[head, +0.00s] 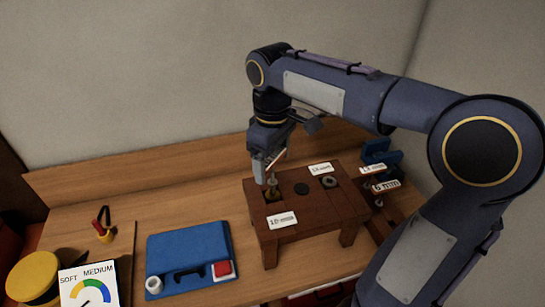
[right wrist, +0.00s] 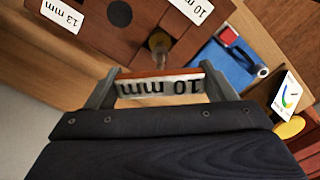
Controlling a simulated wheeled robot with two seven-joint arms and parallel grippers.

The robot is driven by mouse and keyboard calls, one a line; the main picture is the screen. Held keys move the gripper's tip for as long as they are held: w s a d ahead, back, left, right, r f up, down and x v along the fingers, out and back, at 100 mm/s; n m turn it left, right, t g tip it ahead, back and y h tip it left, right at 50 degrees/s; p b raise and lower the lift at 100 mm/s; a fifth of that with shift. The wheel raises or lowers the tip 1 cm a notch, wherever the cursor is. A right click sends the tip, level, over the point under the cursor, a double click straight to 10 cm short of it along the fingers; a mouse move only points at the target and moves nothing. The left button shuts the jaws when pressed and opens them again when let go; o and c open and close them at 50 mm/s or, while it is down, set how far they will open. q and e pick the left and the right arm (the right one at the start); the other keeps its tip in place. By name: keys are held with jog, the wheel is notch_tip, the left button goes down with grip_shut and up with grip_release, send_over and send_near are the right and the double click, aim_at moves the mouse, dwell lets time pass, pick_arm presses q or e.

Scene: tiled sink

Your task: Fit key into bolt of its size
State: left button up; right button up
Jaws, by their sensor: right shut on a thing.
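My right gripper (head: 268,165) is shut on a key (right wrist: 160,87) whose white label reads "10 mm", upside down in the right wrist view. The gripper points down over the left part of a brown wooden block (head: 337,222). A brass-coloured bolt (head: 273,194) stands in a recess there, beside a white label (head: 282,221) that reads 10 mm in the right wrist view (right wrist: 191,9). The key's lower end is over the bolt; I cannot tell whether they touch. A second bolt (head: 329,181) sits at the block's right, near a label reading 13 mm in the wrist view (right wrist: 62,14). My left gripper is not in view.
Behind the block at the right is a rack with labelled keys (head: 386,185) and blue parts (head: 377,152). A blue case (head: 188,259) lies left of the block. A gauge card (head: 88,286) and yellow cap (head: 34,277) are at front left. A wall stands behind.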

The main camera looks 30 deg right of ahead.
jog(key=shift+f+b, duration=0.7)
jog(key=shift+f, duration=0.5)
jog(key=o, duration=1)
jog(key=shift+o, duration=0.2)
jog(key=shift+r, duration=3.95)
jog(key=s+a+f+m+t+y, duration=0.2)
jog(key=s+f+m, duration=0.1)
jog(key=s+f, duration=0.4)
jog(key=s+a+f+m+t+y, duration=0.1)
jog(key=s+a+f+m+t, duration=0.1)
jog(key=s+f, duration=0.4)
jog(key=s+m+t, duration=0.1)
jog(key=s+m, duration=0.1)
jog(key=s, duration=0.2)
jog(key=shift+f+t+y, duration=0.3)
jog(key=shift+f+y, duration=0.1)
